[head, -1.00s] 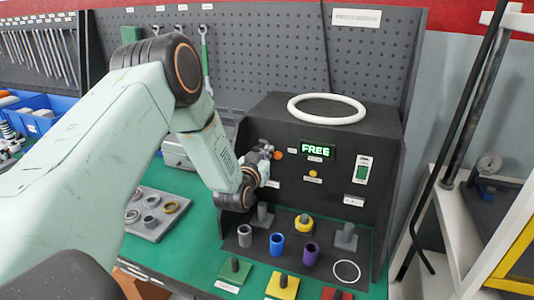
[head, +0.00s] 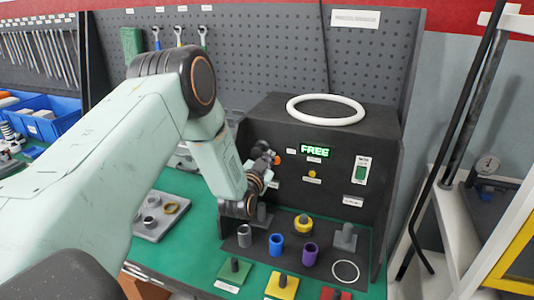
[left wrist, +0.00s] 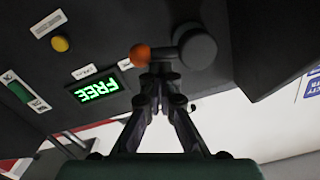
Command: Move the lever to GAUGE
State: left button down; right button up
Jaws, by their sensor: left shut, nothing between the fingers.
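The lever has an orange ball knob (head: 277,160) and sits on the front of the dark test box (head: 345,185). In the left wrist view the orange knob (left wrist: 140,55) is beside a round grey hub (left wrist: 197,48). My left gripper (head: 268,157) is at the box front, right by the knob. In the left wrist view its fingertips (left wrist: 159,75) are together, close to the knob and hub, with nothing held between them. I cannot tell whether they touch the lever. The green display (head: 315,150) reads FREE. My right gripper is not in view.
A white ring (head: 326,109) lies on top of the box. A green switch (head: 361,170) and a yellow button (head: 312,174) are on its front. Blue (head: 276,245) and purple (head: 310,254) cylinders and other parts stand below. A grey tray (head: 155,225) with rings is at left.

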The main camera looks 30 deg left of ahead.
pick_arm(q)
jog(key=f+m, duration=0.1)
jog(key=m, duration=0.3)
jog(key=a+f+m+p, duration=0.1)
jog(key=f+m, duration=0.1)
jog(key=m, duration=0.2)
jog(key=a+f+m, duration=0.1)
jog(key=f+m, duration=0.1)
jog(key=m, duration=0.2)
jog(key=shift+s+a+m+y+p, duration=0.15)
jog(key=shift+s+m+y+p, duration=0.15)
jog(key=shift+y+p, duration=0.1)
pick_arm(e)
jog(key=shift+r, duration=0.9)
pick_arm(q)
jog(key=shift+a, duration=0.15)
